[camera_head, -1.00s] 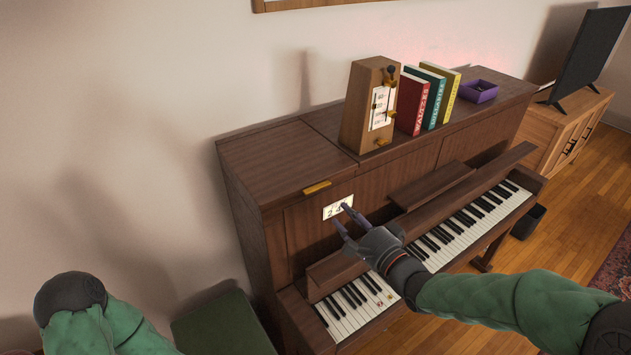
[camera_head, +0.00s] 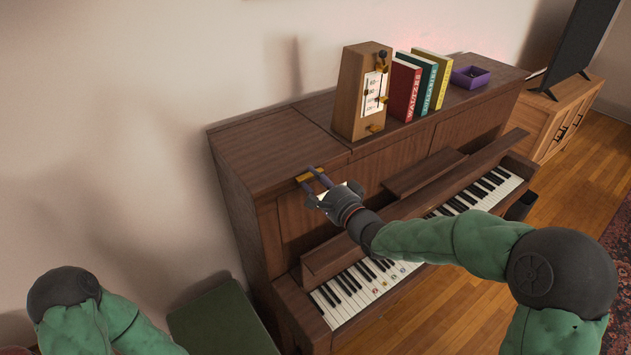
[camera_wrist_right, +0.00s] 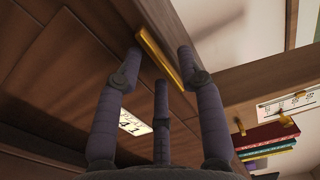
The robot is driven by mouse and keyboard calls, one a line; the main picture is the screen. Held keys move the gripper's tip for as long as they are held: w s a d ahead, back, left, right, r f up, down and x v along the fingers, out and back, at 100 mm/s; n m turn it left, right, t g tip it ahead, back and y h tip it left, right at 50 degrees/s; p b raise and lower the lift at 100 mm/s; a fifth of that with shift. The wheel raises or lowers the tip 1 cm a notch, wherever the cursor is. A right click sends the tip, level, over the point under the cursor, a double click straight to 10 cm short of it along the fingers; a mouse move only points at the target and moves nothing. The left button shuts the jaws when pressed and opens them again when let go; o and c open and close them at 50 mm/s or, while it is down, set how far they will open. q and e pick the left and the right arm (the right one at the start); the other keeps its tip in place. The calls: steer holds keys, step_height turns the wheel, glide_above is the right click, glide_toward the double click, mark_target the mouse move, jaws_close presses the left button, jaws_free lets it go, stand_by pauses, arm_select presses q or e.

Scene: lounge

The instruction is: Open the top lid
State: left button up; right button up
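The piano's top lid (camera_head: 262,152) is dark brown wood, in two sections, and the left section lies closed. A small brass handle (camera_head: 311,174) sits at its front edge; it also shows in the right wrist view (camera_wrist_right: 160,60). My right gripper (camera_head: 312,180) is at the handle, its fingers spread and reaching up to it. In the right wrist view the handle lies between the open fingertips, with no clear grip on it; contact cannot be told. My left arm shows at the lower left, but its gripper is out of view.
A wooden metronome (camera_head: 359,95), several books (camera_head: 403,92) and a purple tray (camera_head: 470,77) stand on the right part of the piano top. A white card (camera_wrist_right: 133,124) is on the front panel. The keyboard (camera_head: 362,285) juts out below. A green seat (camera_head: 218,325) is at lower left.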

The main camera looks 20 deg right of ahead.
jaws_close()
